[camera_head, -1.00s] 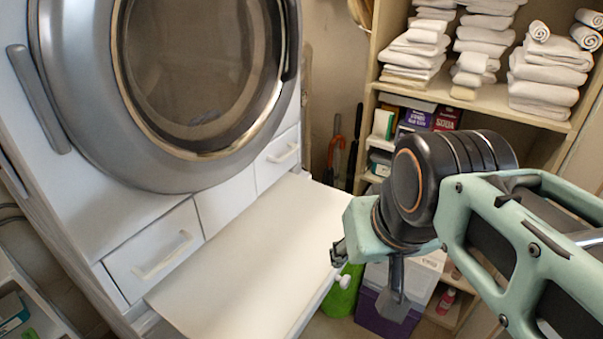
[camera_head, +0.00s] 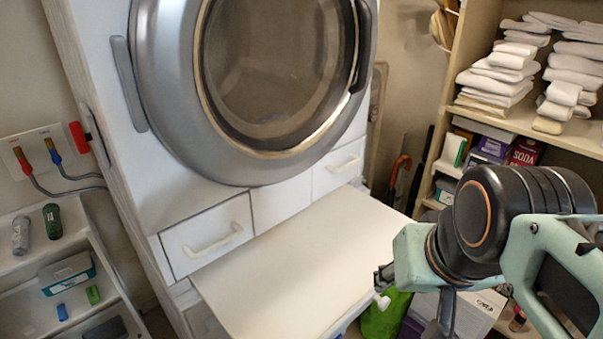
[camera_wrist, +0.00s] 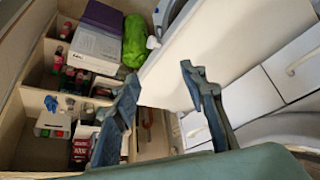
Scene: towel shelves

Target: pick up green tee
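A bright green item (camera_head: 386,314) shows low behind the edge of the pull-out board in the head view, partly hidden by my arm. It also shows in the wrist view (camera_wrist: 135,40) beside a white and purple box; I cannot tell if it is a tee. No other green garment is clear. My gripper (camera_wrist: 160,77) has its two fingers wide apart with nothing between them. In the head view my gripper (camera_head: 383,286) is near the board's right edge, mostly hidden behind my wrist.
A white pull-out board (camera_head: 290,270) juts out below a front-loading machine (camera_head: 280,75). Shelves with folded white towels (camera_head: 497,75) stand at right. A low shelf (camera_head: 20,258) with small bottles and boxes is at left, under red and blue taps (camera_head: 50,150).

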